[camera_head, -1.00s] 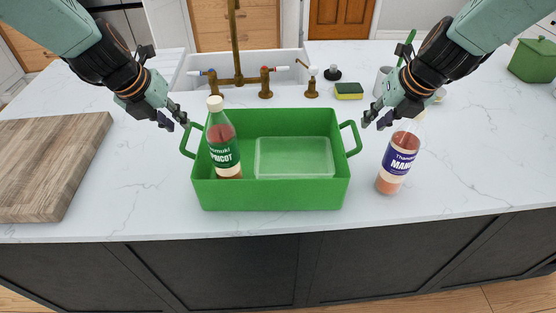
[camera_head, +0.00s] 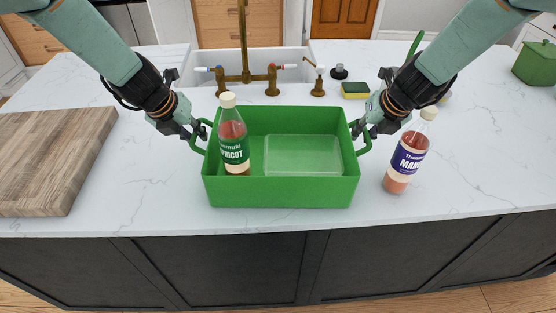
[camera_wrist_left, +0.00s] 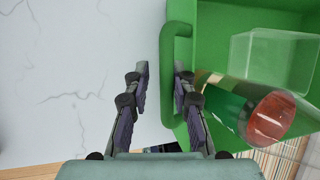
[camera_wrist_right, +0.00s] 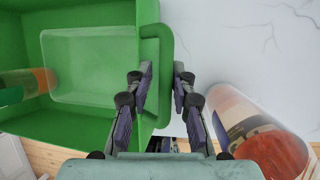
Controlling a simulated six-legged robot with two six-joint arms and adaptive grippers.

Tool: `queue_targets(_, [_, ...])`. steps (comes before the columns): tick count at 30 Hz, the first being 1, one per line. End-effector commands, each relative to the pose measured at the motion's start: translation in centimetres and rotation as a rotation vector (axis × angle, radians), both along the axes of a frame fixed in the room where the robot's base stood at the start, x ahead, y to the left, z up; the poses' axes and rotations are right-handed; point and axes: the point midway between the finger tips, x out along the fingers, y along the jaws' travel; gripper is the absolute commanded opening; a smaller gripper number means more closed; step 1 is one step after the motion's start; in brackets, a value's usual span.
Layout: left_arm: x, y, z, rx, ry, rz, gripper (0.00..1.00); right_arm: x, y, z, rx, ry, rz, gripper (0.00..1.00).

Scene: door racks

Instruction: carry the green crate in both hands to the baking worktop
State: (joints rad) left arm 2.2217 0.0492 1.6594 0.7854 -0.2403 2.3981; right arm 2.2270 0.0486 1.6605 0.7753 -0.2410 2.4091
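The green crate (camera_head: 280,193) stands on the white marble counter, a handle at each side. Inside are a bottle (camera_head: 233,145) with a green apricot label, upright at the left, and a clear lidded box (camera_head: 302,157). My left gripper (camera_head: 198,132) is at the left handle; in the left wrist view its open fingers lie either side of the handle bar (camera_wrist_left: 168,85). My right gripper (camera_head: 361,130) is at the right handle; in the right wrist view its open fingers lie either side of that bar (camera_wrist_right: 166,85). I cannot tell which surface is the baking worktop.
A bottle (camera_head: 407,158) with a purple label stands on the counter right of the crate, close to my right gripper. A wooden board (camera_head: 50,160) lies at the left. The sink with brass taps (camera_head: 246,80) and a sponge (camera_head: 355,90) are behind.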

Motion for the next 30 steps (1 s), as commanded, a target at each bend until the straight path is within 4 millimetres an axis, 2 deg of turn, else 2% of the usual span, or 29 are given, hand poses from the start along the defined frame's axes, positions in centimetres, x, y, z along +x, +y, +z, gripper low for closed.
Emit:
queue_targets(4, [0.01,-0.02,0.05,0.000,0.000,-0.001,0.23,-0.06,0.00,-0.01,0.001,0.002,0.000,0.24])
queue_targets(12, [0.00,-0.01,0.07,0.000,-0.001,-0.001,0.00,-0.06,0.00,0.01,0.001,0.001,0.000,0.01])
queue_targets(30, [-0.03,0.00,0.02,0.000,0.000,0.000,0.00,-0.04,-0.01,0.05,0.001,0.001,0.000,0.00])
